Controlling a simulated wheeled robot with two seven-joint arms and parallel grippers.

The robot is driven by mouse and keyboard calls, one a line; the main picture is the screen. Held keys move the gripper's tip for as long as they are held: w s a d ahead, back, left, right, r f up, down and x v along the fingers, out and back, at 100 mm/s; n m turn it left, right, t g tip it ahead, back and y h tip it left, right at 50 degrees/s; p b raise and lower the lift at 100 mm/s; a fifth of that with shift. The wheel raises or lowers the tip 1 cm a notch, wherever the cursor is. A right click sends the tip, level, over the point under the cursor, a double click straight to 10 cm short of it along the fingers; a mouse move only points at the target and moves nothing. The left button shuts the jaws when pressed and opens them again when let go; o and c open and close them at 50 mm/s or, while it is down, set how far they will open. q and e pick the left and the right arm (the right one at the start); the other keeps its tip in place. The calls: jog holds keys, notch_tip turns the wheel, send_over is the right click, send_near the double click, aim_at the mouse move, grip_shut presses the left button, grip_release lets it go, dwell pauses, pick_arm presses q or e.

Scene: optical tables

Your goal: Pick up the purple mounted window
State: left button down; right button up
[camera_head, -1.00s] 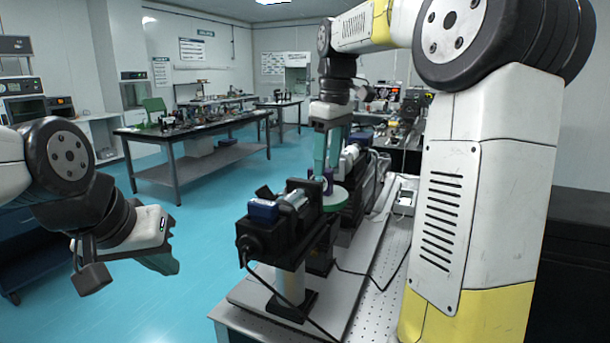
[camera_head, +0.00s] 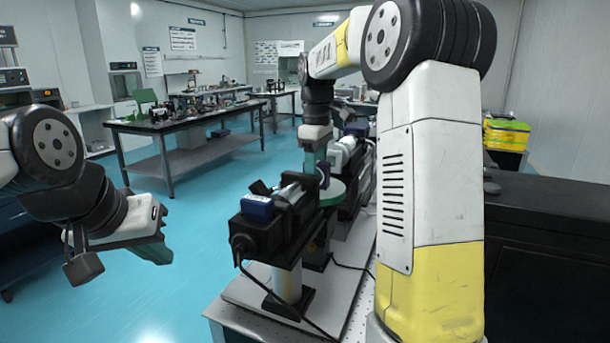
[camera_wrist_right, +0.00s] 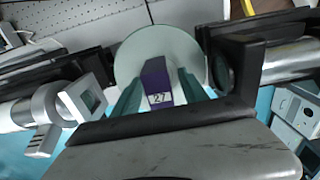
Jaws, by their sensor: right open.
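The purple mounted window (camera_wrist_right: 156,76), with a label reading 27, stands between the two teal fingers of my right gripper (camera_wrist_right: 158,92) in the right wrist view. The fingers are apart, one on each side of it; I cannot tell whether either touches it. In the head view a small part of the purple mount (camera_head: 325,172) shows beside my right gripper (camera_head: 313,162), which points down over the bench. My left gripper (camera_head: 160,250) hangs at the left over the floor, away from the bench; its finger gap is not clear.
A black device with a blue and silver top (camera_head: 262,208) stands on a post in front. More optics (camera_wrist_right: 85,97) flank the gripper closely. The floor at left is free.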

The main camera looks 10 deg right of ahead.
grip_shut()
dwell(0.4)
